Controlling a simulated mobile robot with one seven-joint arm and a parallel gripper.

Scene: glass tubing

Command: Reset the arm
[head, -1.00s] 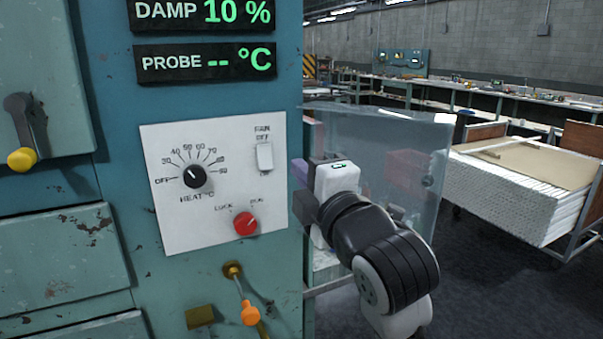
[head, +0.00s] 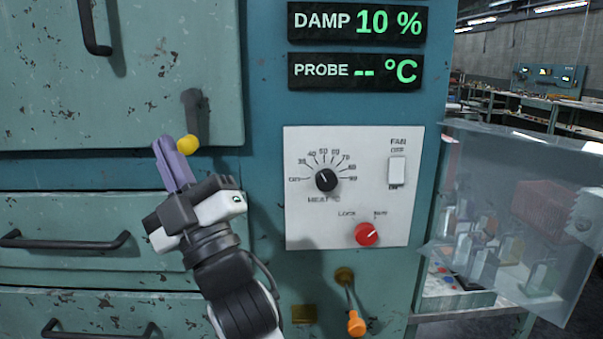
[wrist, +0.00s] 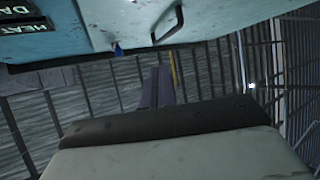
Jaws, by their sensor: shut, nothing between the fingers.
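My gripper (head: 170,160) is at the left of the head view, in front of the teal cabinet (head: 265,60). Its purple fingers point up and are together with nothing between them. The fingertips are just left of the yellow-knobbed handle (head: 188,144) on the upper door; I cannot tell whether they touch it. In the wrist view the shut fingers (wrist: 157,88) point up toward the ceiling, with the cabinet front along the top.
A white control panel (head: 300,235) carries a black heat dial, a fan switch and a red knob. An orange-tipped lever (head: 356,322) hangs below it. Drawers with black handles (head: 65,240) are at lower left. A clear screen (head: 570,270) stands at right, with glassware behind it.

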